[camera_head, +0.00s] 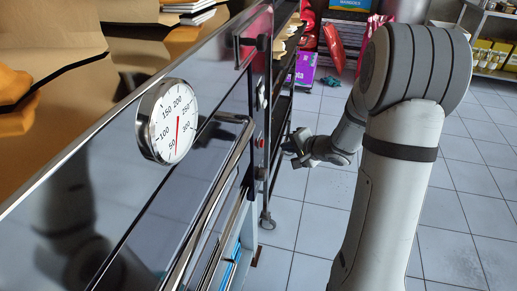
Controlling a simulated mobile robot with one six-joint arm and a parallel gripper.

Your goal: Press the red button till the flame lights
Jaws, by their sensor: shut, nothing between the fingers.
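A small red spot, which looks like the red button (261,143), shows on the narrow dark end panel of the glossy oven front, at picture centre. My gripper (291,149) is just to the right of it in the picture, pointing left toward the panel, shut and empty. A gap seems to show between the fingertips and the red spot, but I cannot tell the depth. My arm comes in from the right. No flame is visible.
A round white dial gauge (177,121) sits on the oven front (110,190), with a long handle bar (215,185) beside it. A wheeled rack (282,110) stands behind the panel. Bright bags (304,71) lie beyond it. The tiled floor (300,225) is clear around my arm.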

